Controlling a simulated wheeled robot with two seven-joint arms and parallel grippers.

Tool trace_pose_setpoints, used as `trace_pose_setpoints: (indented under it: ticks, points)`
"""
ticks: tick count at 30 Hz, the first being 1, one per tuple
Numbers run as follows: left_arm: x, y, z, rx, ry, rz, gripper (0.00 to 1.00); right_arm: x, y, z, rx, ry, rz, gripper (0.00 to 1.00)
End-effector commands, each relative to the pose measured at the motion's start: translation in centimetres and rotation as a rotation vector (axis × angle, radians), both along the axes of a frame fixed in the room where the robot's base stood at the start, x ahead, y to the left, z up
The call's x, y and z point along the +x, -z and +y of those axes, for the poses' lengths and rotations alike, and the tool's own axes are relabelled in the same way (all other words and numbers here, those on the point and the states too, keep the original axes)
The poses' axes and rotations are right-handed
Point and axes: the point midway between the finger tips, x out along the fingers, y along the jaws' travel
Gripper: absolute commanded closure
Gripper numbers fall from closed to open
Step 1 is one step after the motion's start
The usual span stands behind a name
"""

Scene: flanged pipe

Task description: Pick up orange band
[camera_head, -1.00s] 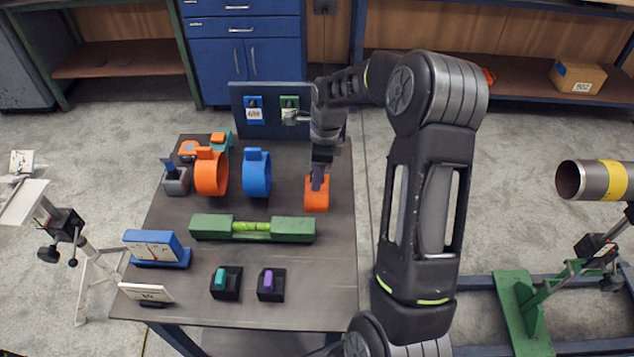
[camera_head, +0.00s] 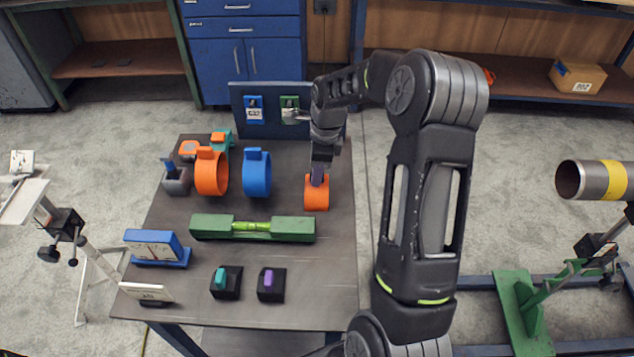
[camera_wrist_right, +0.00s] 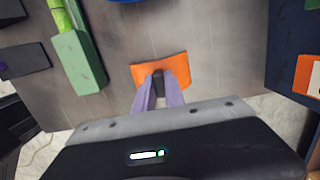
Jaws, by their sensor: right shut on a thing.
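An orange band (camera_head: 316,197) is at the right side of the table, under my right gripper (camera_head: 318,180). In the right wrist view the same orange band (camera_wrist_right: 172,72) lies between the purple fingers of my right gripper (camera_wrist_right: 158,84), which are shut on its dark upright tab. I cannot tell whether the band is clear of the table top. Another orange band (camera_head: 211,175) stands upright at the left, beside a blue band (camera_head: 257,175). My left gripper is not in view.
A green level (camera_head: 253,229) lies in front of the bands. A blue gauge (camera_head: 157,248) and two small dark blocks with teal (camera_head: 220,279) and purple (camera_head: 268,280) tops are nearer. A dark panel (camera_head: 270,120) stands at the table's back edge.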

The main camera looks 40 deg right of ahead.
Motion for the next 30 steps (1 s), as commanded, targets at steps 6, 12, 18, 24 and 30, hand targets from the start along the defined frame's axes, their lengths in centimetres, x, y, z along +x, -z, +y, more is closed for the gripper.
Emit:
trace_pose_setpoints:
  ticks: [6, 12, 18, 24, 30]
  points:
    - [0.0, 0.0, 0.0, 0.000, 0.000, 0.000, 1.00, -0.2, 0.3, 0.1, 0.002, 0.000, 0.006, 1.00]
    - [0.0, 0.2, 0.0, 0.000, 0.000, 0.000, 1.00, -0.1, -0.3, 0.1, 0.001, 0.000, 0.004, 1.00]
    - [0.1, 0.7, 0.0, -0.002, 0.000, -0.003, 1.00, 0.0, -3.1, 0.0, -0.001, 0.000, -0.001, 1.00]
    - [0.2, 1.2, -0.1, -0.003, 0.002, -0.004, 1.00, 0.0, -7.1, 0.0, 0.000, -0.001, -0.001, 1.00]
    - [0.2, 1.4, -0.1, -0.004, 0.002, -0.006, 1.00, 0.0, -9.6, 0.0, 0.001, 0.000, 0.001, 1.00]
